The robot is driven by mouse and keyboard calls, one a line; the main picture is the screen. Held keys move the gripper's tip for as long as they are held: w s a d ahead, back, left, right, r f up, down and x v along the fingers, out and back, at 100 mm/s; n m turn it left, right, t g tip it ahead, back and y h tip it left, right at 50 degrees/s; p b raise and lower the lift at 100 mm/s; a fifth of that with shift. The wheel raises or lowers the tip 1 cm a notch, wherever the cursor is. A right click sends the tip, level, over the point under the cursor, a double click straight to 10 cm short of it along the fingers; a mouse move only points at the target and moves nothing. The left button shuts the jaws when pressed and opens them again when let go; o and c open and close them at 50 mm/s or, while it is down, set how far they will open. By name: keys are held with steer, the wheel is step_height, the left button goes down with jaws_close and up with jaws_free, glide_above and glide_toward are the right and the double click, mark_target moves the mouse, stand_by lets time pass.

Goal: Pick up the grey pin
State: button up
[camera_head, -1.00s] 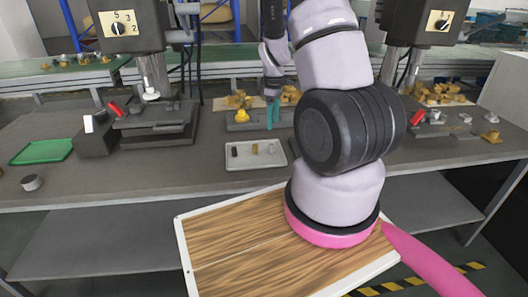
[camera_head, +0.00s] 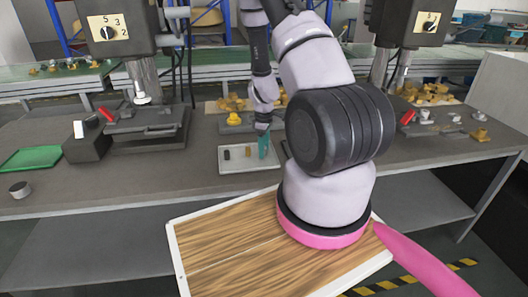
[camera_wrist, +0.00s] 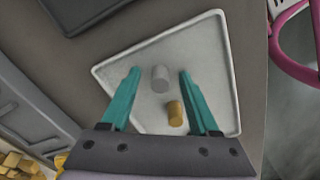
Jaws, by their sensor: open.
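The grey pin (camera_wrist: 160,79) stands in the light tray (camera_wrist: 213,48), between the two teal fingers of my gripper (camera_wrist: 157,82) as the wrist view looks down. The fingers are apart from it on both sides. The gold pin (camera_wrist: 175,113) stands close by, nearer the gripper's body. In the head view my open gripper (camera_head: 263,146) is over the right part of the tray (camera_head: 240,166), and the grey pin is hidden there. The gold pin (camera_head: 248,152) and a dark pin (camera_head: 227,154) show to its left.
The tray lies on the grey workbench (camera_head: 120,183). A yellow part (camera_head: 234,119) on a grey base stands behind it. A machine with a dark vise (camera_head: 145,125), a green tray (camera_head: 32,158) and a small metal cylinder (camera_head: 20,189) are to the left. Bench left of the tray is clear.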

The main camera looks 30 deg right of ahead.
jaws_close()
steer(key=shift+r, duration=0.15)
